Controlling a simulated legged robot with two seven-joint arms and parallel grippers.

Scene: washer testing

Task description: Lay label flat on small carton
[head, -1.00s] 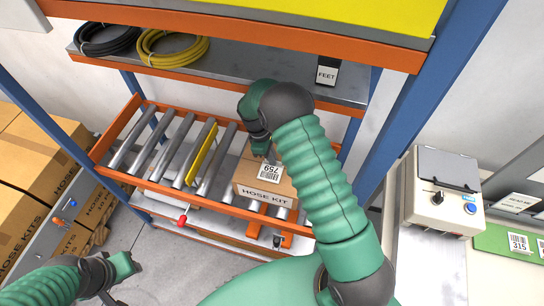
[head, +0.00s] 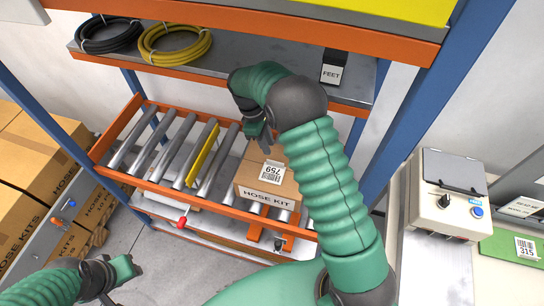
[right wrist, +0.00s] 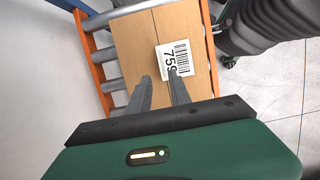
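The small carton (head: 250,181), marked HOSE KIT, sits on the roller conveyor. It also fills the middle of the right wrist view (right wrist: 138,45). The white label (head: 272,173), printed with a barcode and 759, lies on the carton's top and looks flat. In the right wrist view the label (right wrist: 174,60) is just beyond the fingertips, near the carton's edge. My right gripper (head: 262,138) is above the carton, apart from the label; its fingers (right wrist: 160,82) are spread with nothing between them. My left gripper (head: 122,279) is low at the left, away from the carton; its finger gap is unclear.
The conveyor's orange rail (head: 205,203) runs in front of the carton. A shelf above holds black (head: 108,34) and yellow (head: 175,43) hoses and a FEET holder (head: 333,68). A control box (head: 445,195) stands at right. Large cartons (head: 45,160) are stacked at left.

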